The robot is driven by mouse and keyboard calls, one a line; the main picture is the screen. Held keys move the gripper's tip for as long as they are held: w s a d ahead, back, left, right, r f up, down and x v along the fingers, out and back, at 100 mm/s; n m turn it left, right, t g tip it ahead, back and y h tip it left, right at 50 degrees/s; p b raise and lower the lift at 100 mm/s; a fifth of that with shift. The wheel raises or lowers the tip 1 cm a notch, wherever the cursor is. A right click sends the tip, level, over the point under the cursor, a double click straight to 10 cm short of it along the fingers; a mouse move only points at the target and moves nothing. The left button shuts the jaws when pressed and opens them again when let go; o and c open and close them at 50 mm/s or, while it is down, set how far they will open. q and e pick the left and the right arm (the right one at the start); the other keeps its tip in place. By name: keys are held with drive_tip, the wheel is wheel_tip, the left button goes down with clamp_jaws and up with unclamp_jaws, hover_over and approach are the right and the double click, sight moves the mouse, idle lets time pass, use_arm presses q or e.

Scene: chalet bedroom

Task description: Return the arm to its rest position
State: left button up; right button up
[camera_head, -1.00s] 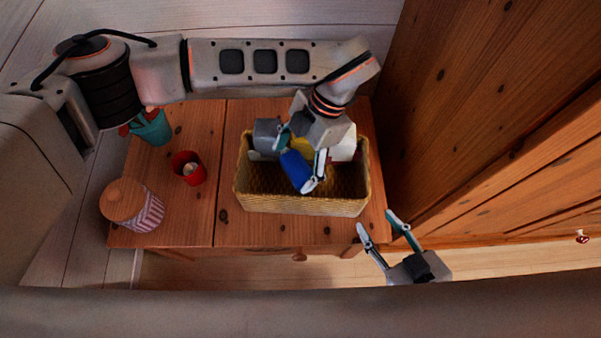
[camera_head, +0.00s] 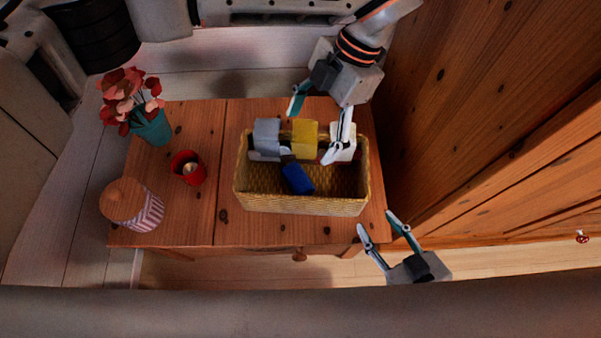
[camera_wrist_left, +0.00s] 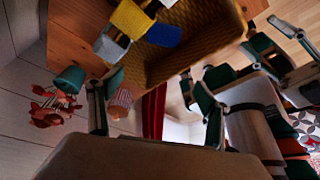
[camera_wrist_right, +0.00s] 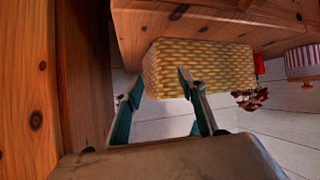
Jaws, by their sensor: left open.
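My left gripper (camera_head: 318,128) is open and empty above the back right of the wicker basket (camera_head: 300,205) in the head view. One of its fingers overlaps the white item (camera_head: 346,151) in the basket, and I cannot tell if they touch. In the left wrist view my left gripper (camera_wrist_left: 158,108) has its fingers wide apart with nothing between them. My right gripper (camera_head: 388,230) is open and empty in front of the table's right front corner. It also shows open in the right wrist view (camera_wrist_right: 160,95), with the basket (camera_wrist_right: 215,72) beyond it.
The basket holds a blue item (camera_head: 298,179), a yellow item (camera_head: 304,134) and a grey item (camera_head: 266,138). A striped jar (camera_head: 148,214), a red candle cup (camera_head: 187,168) and a potted flower (camera_head: 153,128) stand on the table's left. A wooden wardrobe (camera_head: 480,110) rises at the right.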

use_arm(q)
drive_tip(key=shift+v, duration=0.75)
